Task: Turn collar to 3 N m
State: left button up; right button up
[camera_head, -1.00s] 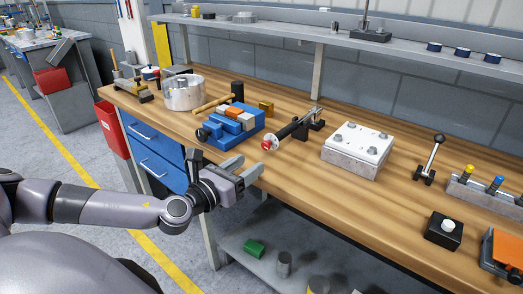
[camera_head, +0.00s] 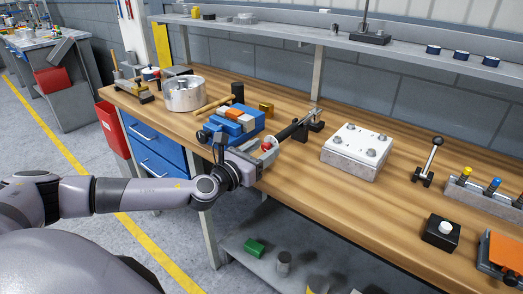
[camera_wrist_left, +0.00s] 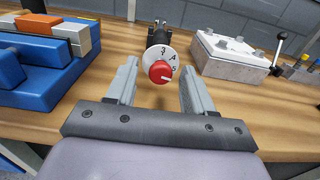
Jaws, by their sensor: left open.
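The torque tool lies on the workbench with its black body (camera_head: 291,130) pointing away from me. Its near end has a white dial (camera_wrist_left: 176,56) and a red collar (camera_wrist_left: 160,72), also seen in the head view (camera_head: 266,146). The dial shows a 3 at the top, with other marks to the right. A white line on the red collar points right and slightly down. My left gripper (camera_wrist_left: 159,75) is open, its fingers left and right of the collar, with gaps on both sides. In the head view the gripper (camera_head: 262,157) is at the bench's front edge. My right gripper is not in view.
A blue vise (camera_head: 232,123) stands close left of the tool. A metal block with a bolted plate (camera_head: 355,148) is to its right. A lever (camera_head: 430,158) and a black box with a white button (camera_head: 441,231) are farther right. Bare wood lies between.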

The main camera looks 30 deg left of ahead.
pick_arm(q)
grip_shut()
